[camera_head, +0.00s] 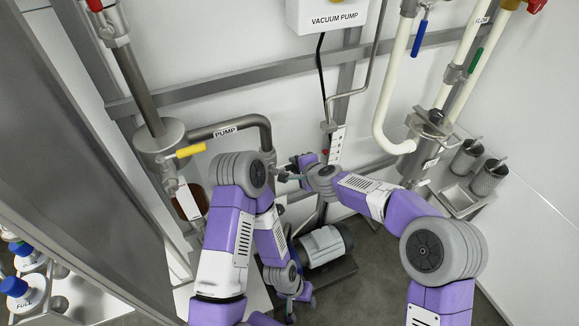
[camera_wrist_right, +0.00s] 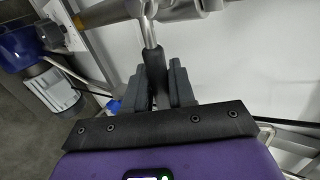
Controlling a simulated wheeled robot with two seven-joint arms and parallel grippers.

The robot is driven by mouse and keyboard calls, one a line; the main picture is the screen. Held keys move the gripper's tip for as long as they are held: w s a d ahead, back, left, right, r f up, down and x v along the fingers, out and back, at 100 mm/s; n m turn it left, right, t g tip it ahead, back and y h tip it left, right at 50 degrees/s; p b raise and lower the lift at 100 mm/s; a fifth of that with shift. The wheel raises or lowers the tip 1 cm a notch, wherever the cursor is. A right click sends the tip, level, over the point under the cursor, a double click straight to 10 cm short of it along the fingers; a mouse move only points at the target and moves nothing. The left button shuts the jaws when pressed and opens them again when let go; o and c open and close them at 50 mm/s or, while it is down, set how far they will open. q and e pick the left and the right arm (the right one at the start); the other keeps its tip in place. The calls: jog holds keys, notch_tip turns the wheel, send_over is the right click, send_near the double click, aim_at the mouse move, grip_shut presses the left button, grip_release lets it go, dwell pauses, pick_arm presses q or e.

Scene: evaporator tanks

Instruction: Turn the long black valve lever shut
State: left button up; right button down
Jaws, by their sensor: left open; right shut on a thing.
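The long black valve lever (camera_wrist_right: 154,66) shows in the right wrist view. Its bare metal stem runs up to a metal pipe (camera_wrist_right: 180,10). My right gripper (camera_wrist_right: 160,85) is shut on the lever's black part, with its fingers on either side. In the head view my right gripper (camera_head: 289,175) is near the middle, below the pipe marked PUMP (camera_head: 225,131); the lever is too small and covered to make out there. My left gripper (camera_head: 297,301) hangs low, open and empty, apart from the lever.
A yellow-handled valve (camera_head: 190,150) is at the left, beside a steel tank fitting. A grey motor pump (camera_head: 325,246) stands on the floor close to my left gripper. Steel cups (camera_head: 488,178) stand at the right. A vacuum pump box (camera_head: 326,15) hangs above.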

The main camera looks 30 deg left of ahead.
jog(key=shift+w+d+r+n+t, duration=0.1)
jog(key=shift+r+n+t, duration=0.2)
jog(key=shift+r, duration=0.1)
dwell(0.3)
jog(key=c, duration=1.1)
grip_release()
jog(key=v, duration=0.7)
jog(key=shift+s+r+p, duration=0.2)
jog(key=shift+r+p, duration=0.05)
jog(key=shift+p, duration=0.1)
jog(key=shift+d, duration=0.1)
